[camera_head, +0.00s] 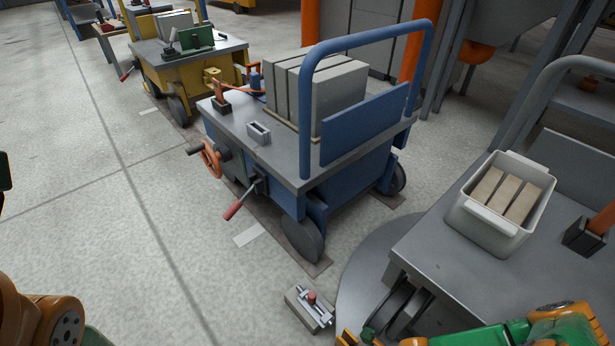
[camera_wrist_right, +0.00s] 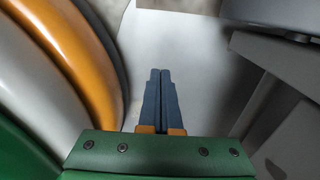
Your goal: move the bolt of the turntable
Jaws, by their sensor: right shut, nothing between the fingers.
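The bolt (camera_head: 313,297) has a red knob and a grey metal rod. It sits on a small grey block (camera_head: 309,309) on the floor, beside the round grey turntable plate (camera_head: 352,283). My right gripper (camera_wrist_right: 160,72) shows in the right wrist view with its two dark fingers together and nothing between them. The bolt cannot be made out in that view. In the head view my right arm comes in at the lower right, near the bolt, and its fingertips cannot be made out. Only part of my left arm shows at the lower left; its gripper is not in view.
A grey bench (camera_head: 437,262) stands over the turntable at the right, with a white bin (camera_head: 484,228) of several tan blocks on it. A blue cart (camera_head: 345,168) loaded with grey panels stands behind the bolt. A yellow cart (camera_head: 200,72) is farther back. The floor at left is clear.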

